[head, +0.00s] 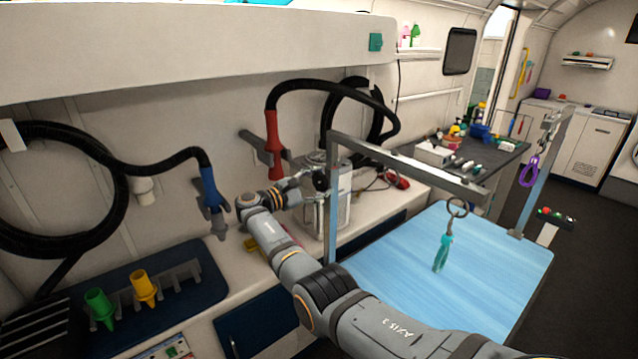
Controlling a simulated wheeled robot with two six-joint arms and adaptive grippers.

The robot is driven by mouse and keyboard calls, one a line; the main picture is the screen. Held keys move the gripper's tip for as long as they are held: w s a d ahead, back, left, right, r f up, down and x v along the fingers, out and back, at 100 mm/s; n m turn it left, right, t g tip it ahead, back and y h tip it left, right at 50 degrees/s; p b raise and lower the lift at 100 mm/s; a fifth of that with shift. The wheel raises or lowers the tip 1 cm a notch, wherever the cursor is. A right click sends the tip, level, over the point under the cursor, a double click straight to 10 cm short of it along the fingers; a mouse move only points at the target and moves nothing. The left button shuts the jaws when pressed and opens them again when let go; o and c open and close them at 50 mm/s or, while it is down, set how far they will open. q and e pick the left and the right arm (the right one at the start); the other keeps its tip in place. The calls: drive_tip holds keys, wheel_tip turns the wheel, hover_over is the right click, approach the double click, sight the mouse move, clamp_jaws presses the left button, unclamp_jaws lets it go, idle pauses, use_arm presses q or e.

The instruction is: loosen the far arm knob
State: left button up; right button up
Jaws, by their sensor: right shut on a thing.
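A grooming arm (410,168) with a clamp post (332,225) stands at the left edge of the blue grooming table (430,285). A black round knob (321,180) sits on that post, below the bar. My right arm reaches in from the bottom right, and my right gripper (304,187) is at the knob's left side, shut on it. The fingers are small in view and their exact contact is hard to see. A second grooming arm (530,190) stands at the table's right side; its knob is not clear. My left gripper is not in view.
A steel canister (340,205) stands on the counter close behind the gripper. A red nozzle (273,145) and a blue nozzle (210,190) hang on black hoses at the wall. A teal loop tether (443,250) hangs from the bar over the table.

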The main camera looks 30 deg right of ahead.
drive_tip(key=o, duration=1.2)
drive_tip(key=shift+c, duration=0.2)
drive_tip(key=a, duration=1.2)
drive_tip(key=shift+s, duration=0.45)
drive_tip(key=shift+f, duration=0.1)
